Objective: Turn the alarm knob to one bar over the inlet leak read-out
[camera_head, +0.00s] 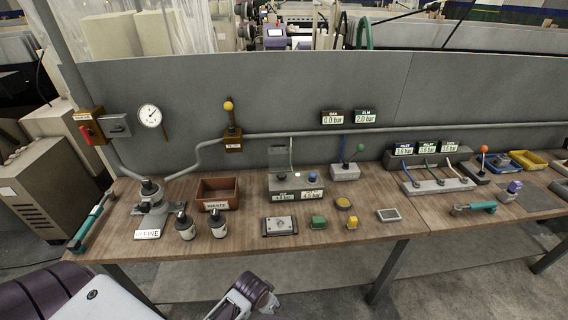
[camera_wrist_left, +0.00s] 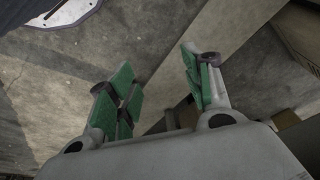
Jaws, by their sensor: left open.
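On the bench, a grey control box (camera_head: 297,186) carries two small read-outs on its front, too small to read surely. Three read-outs (camera_head: 427,147) stand in a row further right; their small labels are not clear. A purple-topped knob (camera_head: 514,187) sits on a small base at the right. I cannot tell which part is the alarm knob. My left gripper (camera_head: 240,300) is low in front of the bench, partly cut off by the frame's bottom. In the left wrist view, its green-padded fingers (camera_wrist_left: 160,80) are apart and empty above the floor. My right gripper is not in view.
Two read-outs (camera_head: 348,117) hang on the grey panel behind. A teal-handled tool (camera_head: 474,207) lies near the right front edge.

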